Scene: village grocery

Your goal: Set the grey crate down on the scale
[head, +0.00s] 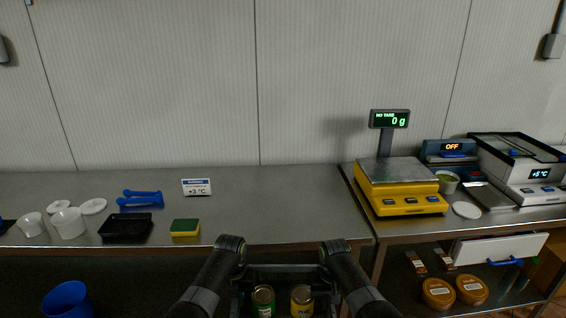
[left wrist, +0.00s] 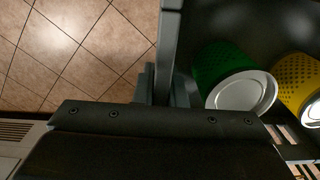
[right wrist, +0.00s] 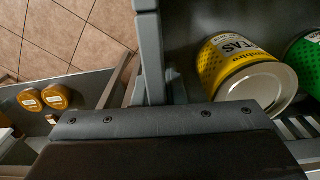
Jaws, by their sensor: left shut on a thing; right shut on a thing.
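The grey crate (head: 282,269) is at the bottom middle of the head view, in front of the counter's front edge. It holds a green can (head: 263,300) and a yellow can (head: 301,300). My left gripper (head: 236,270) is shut on the crate's left wall, and my right gripper (head: 327,268) is shut on its right wall. The crate wall also shows in the left wrist view (left wrist: 170,45) and the right wrist view (right wrist: 150,50). The yellow scale (head: 400,203) stands on the right counter, ahead and right of the crate. Its steel plate (head: 394,170) is empty and its display (head: 390,119) reads 0 g.
Right of the scale are a small cup (head: 447,183), a white lid (head: 467,210) and another device (head: 520,170). On the left counter are a black tray (head: 126,227), a sponge (head: 185,227), blue tools (head: 140,198) and a sign (head: 196,187). The counter left of the scale is clear.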

